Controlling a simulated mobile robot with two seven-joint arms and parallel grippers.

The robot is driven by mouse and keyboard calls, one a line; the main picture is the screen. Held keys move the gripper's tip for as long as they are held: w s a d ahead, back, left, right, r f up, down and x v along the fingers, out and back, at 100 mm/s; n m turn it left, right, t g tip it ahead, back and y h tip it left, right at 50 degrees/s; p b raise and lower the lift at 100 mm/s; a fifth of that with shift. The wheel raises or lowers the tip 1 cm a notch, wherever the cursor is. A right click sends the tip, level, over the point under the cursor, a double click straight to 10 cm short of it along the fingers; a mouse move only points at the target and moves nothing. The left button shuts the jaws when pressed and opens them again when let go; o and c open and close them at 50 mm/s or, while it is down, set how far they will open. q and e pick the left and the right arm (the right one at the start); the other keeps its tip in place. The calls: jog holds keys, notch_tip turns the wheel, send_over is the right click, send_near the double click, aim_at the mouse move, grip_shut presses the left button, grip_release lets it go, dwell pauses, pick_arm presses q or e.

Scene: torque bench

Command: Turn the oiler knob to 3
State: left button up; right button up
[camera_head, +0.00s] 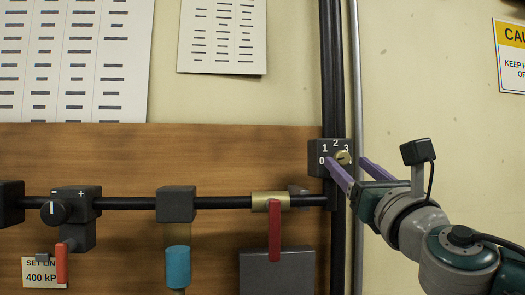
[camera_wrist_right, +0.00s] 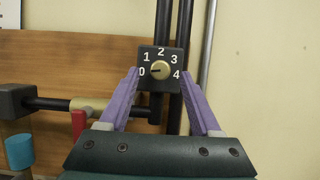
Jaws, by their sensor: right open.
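The oiler is a dark box (camera_head: 317,166) with a small brass knob (camera_head: 343,157) on its face, at the vertical black pipes. In the right wrist view the box (camera_wrist_right: 146,78) shows white numbers 0 to 4 around the knob (camera_wrist_right: 161,69). The dark mark on the knob points left, towards 0. My right gripper (camera_wrist_right: 160,75) is open and empty, with its purple fingers spread to either side of the knob. In the head view the right gripper (camera_head: 346,161) reaches the box from the lower right, and one finger covers part of the box face. My left gripper is not in view.
A horizontal black pipe (camera_head: 130,203) carries a regulator knob (camera_head: 54,211), a blue-bowled filter (camera_head: 178,267) and a red-handled valve (camera_head: 274,230), left of the oiler. A grey vertical conduit (camera_head: 357,80) runs beside the black pipes. The wall to the right is clear below the caution sign (camera_head: 510,55).

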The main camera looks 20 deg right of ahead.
jog(key=shift+x, duration=0.75)
jog(key=shift+c, duration=0.3)
grip_shut()
